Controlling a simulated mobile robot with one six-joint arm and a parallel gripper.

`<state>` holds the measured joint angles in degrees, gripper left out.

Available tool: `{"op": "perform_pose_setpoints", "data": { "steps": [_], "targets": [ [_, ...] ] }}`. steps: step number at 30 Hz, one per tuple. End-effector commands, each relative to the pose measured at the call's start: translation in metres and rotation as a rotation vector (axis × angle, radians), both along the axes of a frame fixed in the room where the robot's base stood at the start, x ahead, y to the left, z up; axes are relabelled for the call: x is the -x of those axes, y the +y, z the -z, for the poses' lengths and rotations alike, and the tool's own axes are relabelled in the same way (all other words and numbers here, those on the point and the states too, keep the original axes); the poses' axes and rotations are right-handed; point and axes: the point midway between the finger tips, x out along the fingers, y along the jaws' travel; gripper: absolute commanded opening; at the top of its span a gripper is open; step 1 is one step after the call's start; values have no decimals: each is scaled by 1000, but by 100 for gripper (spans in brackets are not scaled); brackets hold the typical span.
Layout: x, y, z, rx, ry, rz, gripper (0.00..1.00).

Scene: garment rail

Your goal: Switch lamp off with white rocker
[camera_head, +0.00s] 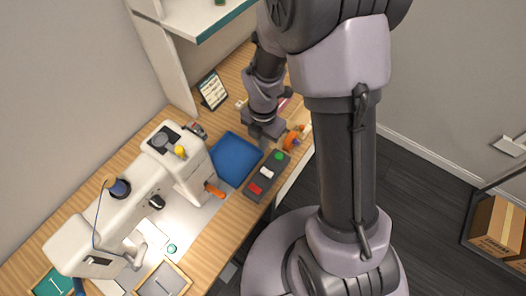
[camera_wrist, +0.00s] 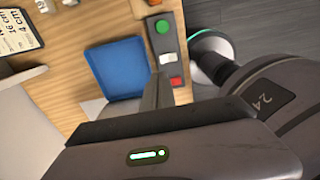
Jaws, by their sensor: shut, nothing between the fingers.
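A dark grey switch box (camera_head: 260,180) lies on the wooden table near its front edge. It carries a green button, a white rocker (camera_head: 266,173) in the middle and a red switch. The white rocker also shows in the wrist view (camera_wrist: 167,58), between the green button (camera_wrist: 162,26) and the red switch (camera_wrist: 175,82). I cannot make out a lamp.
A white sewing machine (camera_head: 130,200) with an orange-handled tool (camera_head: 214,190) stands further left. A small sign (camera_head: 213,90) and a shelf stand at the back. An orange item (camera_head: 292,138) lies right of the gripper.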

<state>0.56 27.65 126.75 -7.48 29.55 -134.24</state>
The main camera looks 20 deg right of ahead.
Motion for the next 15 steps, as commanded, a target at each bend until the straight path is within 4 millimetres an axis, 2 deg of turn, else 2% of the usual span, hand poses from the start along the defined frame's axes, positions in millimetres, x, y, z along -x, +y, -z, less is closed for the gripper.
{"op": "perform_pose_setpoints", "data": {
  "steps": [1, 9, 15],
  "targets": [
    [1, 0, 13, 0, 4, 0, 0],
    [1, 0, 74, -1, 4, 1, 0],
    [1, 0, 111, 0, 3, 3, 0]
  ]
}}
